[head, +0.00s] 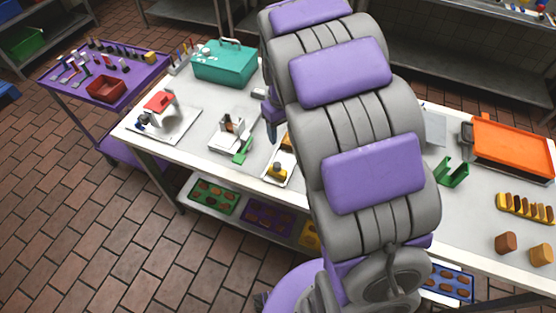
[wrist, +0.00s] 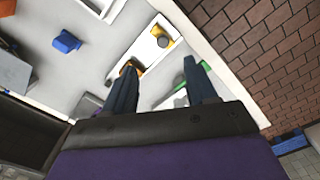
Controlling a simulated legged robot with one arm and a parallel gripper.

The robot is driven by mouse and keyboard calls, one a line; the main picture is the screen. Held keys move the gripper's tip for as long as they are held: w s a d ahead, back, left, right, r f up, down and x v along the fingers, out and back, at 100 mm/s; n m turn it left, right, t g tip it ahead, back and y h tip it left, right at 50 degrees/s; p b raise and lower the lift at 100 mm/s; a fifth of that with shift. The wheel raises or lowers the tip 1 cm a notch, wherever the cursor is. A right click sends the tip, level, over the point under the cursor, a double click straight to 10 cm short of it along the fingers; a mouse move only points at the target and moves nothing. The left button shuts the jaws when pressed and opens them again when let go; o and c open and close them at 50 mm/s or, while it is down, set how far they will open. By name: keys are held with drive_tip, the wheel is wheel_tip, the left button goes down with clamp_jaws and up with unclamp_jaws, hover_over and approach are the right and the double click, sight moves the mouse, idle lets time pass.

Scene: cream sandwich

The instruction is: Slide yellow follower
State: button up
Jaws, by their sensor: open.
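The yellow follower (head: 277,169) is a small yellow piece with a dark round top on a narrow white tray (head: 270,181) near the table's front edge. In the wrist view the yellow follower (wrist: 162,40) sits toward the far end of the white tray, ahead of the fingertips. A second yellow-orange part shows at the tray's near end, partly behind my left finger. My gripper (wrist: 160,68) is open, its two dark fingers apart with nothing between them but tabletop.
Left of the tray are a white device with a green part (head: 242,151), a red-topped device (head: 159,101) and a teal box (head: 224,63). At right are a green bracket (head: 453,173) and an orange tray (head: 512,143). A blue block (wrist: 66,42) shows in the wrist view.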

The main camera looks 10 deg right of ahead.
drive_tip(key=w+a+f, duration=0.1)
drive_tip(key=w, duration=0.2)
approach(277, 164)
drive_tip(key=shift+n, duration=0.3)
drive_tip(key=f+b, duration=0.1)
drive_tip(key=f, duration=0.3)
drive_tip(key=f+b, duration=0.1)
drive_tip(key=f, duration=0.3)
drive_tip(key=shift+s+a+f, duration=0.1)
drive_tip(key=shift+a, duration=0.1)
drive_tip(key=shift+d+f, duration=0.35)
drive_tip(key=shift+f, duration=0.15)
drive_tip(key=shift+a, duration=0.1)
drive_tip(key=shift+c, duration=0.3)
drive_tip(key=shift+a, duration=0.15)
drive_tip(key=shift+c, duration=1.4)
clamp_jaws()
